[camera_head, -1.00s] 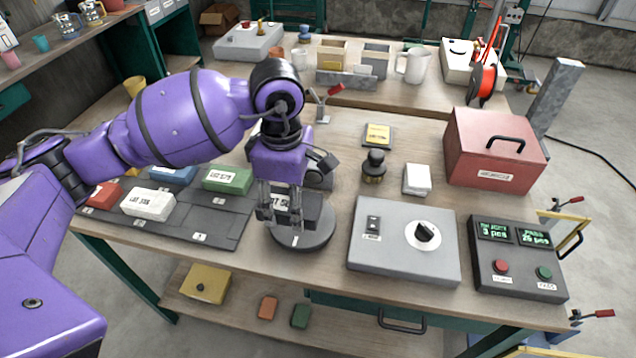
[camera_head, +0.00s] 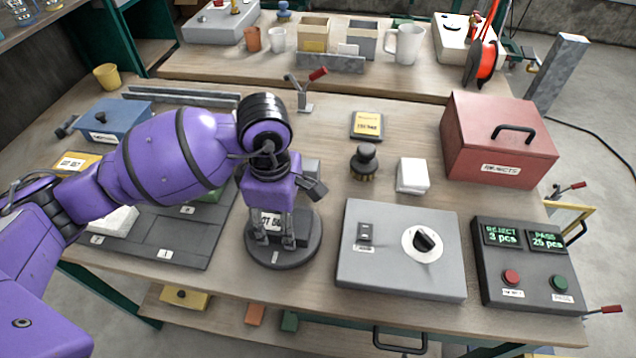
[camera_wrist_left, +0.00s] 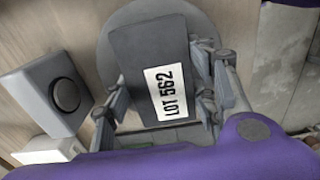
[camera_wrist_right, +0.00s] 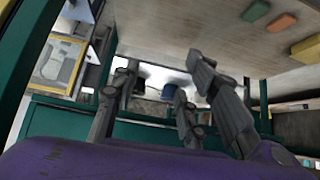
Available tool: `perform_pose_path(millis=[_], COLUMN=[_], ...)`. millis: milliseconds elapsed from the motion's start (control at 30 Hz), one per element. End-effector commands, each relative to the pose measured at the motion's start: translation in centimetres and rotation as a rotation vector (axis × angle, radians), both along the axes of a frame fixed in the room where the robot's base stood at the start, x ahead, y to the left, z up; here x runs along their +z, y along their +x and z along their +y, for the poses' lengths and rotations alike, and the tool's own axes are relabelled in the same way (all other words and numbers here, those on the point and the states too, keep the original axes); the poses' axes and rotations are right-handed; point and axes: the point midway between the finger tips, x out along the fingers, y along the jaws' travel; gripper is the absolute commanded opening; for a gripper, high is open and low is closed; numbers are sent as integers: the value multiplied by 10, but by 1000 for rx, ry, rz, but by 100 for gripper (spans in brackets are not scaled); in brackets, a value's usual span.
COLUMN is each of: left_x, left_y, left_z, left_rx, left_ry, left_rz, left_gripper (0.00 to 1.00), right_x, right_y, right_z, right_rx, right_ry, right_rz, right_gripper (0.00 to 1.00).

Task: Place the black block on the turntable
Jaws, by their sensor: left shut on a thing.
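The black block (camera_head: 301,229), with a white LOT 562 label, is between the fingers of my left gripper (camera_head: 272,238). The block also shows in the left wrist view (camera_wrist_left: 143,50), label toward the camera, with a finger on each side. The turntable (camera_head: 262,258) is a round dark grey disc directly below the block; it shows behind the block in the left wrist view (camera_wrist_left: 112,38). The block is at or just above the disc; contact cannot be told. My right gripper (camera_wrist_right: 158,85) shows only in the right wrist view, fingers apart and empty, near a green table frame.
A grey control box (camera_head: 385,275) with a knob stands right of the turntable. The dark mat (camera_head: 185,240) lies to its left. A black-knobbed stamp (camera_head: 364,163), white block (camera_head: 412,175), red box (camera_head: 497,140) and display panel (camera_head: 525,270) stand farther right.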

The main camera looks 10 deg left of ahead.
Motion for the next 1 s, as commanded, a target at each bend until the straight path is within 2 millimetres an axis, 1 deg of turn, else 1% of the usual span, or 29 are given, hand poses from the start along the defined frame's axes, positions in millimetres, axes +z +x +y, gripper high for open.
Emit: perform_pose_path(millis=[67,233,267,300,400,667,767,867,967,1000], left_x=[2,-3,-3,-2,-2,-2,3,14,33,42], left_y=[0,0,0,0,0,0,0,1,1,2], left_z=[0,0,0,0,0,0,0,0,0,0], left_rx=[0,0,1,1,1,0,1,-1,-1,-2], left_ry=[-1,-1,0,-1,-1,-1,-1,-1,-1,-1], left_rz=[-3,-1,0,-1,-1,-1,-3,-4,-7,-7], left_gripper=[6,6,55,60,72,72,72,72,72,72], right_x=[4,-2,-2,-3,-4,-5,-1,-3,-3,-3], right_y=[4,-2,-3,-4,-6,-8,-5,-7,-7,-7], right_z=[0,0,-1,-1,-2,-4,-4,-4,-2,-2], right_rx=[-1,-2,-1,-2,-1,6,8,8,9,9], right_ry=[2,1,0,-1,-2,-9,-9,-8,-6,-5], right_rz=[-10,4,5,7,12,15,10,13,14,14], right_gripper=[40,40,40,40,40,40,40,40,40,40])
